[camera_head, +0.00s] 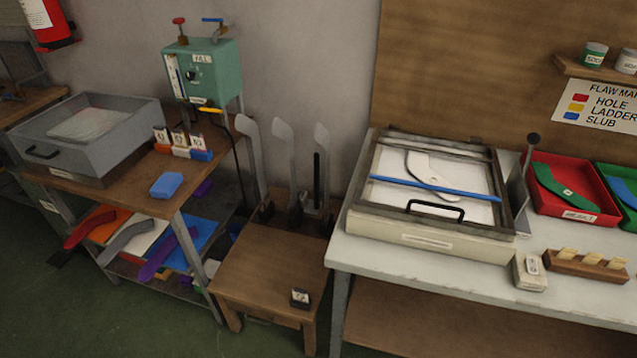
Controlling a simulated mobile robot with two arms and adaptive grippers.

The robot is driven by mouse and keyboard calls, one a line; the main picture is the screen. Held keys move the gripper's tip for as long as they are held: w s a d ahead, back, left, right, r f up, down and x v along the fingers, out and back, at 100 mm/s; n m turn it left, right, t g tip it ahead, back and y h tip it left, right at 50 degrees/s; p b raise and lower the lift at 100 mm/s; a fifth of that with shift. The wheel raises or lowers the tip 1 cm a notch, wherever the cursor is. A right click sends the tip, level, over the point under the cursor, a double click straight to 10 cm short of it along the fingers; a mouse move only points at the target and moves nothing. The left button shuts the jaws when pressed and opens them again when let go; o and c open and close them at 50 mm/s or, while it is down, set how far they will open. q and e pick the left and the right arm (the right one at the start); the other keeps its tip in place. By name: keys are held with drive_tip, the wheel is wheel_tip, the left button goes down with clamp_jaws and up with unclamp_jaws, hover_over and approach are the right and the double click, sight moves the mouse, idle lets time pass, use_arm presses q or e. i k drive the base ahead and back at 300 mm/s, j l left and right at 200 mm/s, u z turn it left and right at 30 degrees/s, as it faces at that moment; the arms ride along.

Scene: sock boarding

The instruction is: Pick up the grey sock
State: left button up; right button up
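A grey sock (125,241) lies on the lower shelf of the wooden bench at the left. It lies partly over a white sheet, between a red sock (88,228) on its left and a purple sock (166,254) on its right. Part of the shelf behind the socks is shaded by the bench top (133,187). Neither of my grippers shows in the head view.
A grey bin (47,158) and a blue block (166,185) are on the bench top above the shelf. A low wooden stand (262,268) with upright grey boards (284,155) stands to the right. Green floor (110,325) is open in front.

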sight(113, 249)
drive_tip(key=u, duration=1.4)
drive_tip(key=i+j, duration=0.45)
drive_tip(key=j, duration=0.25)
drive_tip(key=i+j+z, duration=0.1)
drive_tip(key=i+j, duration=0.4)
drive_tip(key=j, duration=0.25)
